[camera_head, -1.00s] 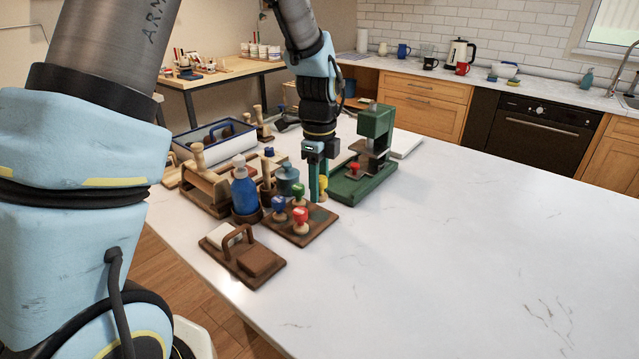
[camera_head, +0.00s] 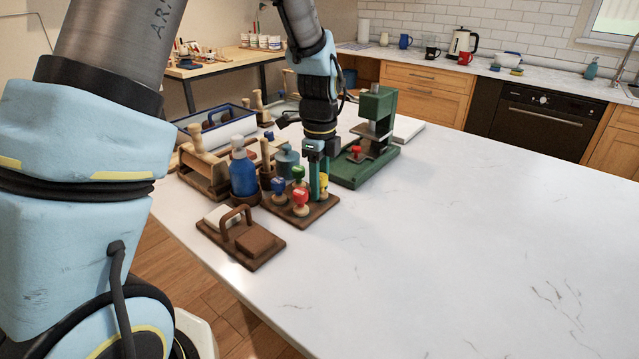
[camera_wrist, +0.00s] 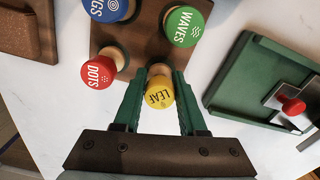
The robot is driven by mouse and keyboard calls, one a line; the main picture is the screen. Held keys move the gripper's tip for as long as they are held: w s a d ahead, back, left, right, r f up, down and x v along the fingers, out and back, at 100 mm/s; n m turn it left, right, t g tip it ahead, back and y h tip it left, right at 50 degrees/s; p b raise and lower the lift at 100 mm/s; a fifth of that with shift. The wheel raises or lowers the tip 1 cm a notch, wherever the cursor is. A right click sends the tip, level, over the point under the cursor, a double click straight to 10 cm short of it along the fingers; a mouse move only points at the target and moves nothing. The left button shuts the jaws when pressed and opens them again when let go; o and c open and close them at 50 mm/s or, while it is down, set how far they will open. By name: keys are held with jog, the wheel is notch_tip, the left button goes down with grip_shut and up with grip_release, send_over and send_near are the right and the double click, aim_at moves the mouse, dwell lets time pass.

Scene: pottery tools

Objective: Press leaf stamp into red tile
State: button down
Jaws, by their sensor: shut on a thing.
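The yellow leaf stamp (camera_wrist: 160,94), marked LEAF, stands at the right edge of the brown stamp board (camera_head: 305,218). My gripper (camera_wrist: 161,82) is shut on it, with a green finger on each side. In the head view my gripper (camera_head: 319,193) points down at the board, and the yellow stamp (camera_head: 324,181) partly shows behind a finger. No bright red tile shows. A reddish-brown square block (camera_head: 256,241), possibly the red tile, lies on a brown handled board (camera_head: 240,261) at the front left, beside a white block (camera_head: 222,214).
Red DOTS (camera_wrist: 98,72), green WAVES (camera_wrist: 184,26) and blue (camera_wrist: 108,8) stamps stand close by on the same board. A green press (camera_head: 372,140) stands behind to the right. A blue bottle (camera_head: 242,172) is left. The counter's right side is clear.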

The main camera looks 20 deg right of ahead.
jog(key=shift+f, duration=0.3)
jog(key=shift+c, duration=1.9)
grip_release()
jog(key=shift+r, duration=0.1)
notch_tip(320, 180, up, 11)
jog(key=b, duration=0.2)
jog(key=shift+b, duration=0.35)
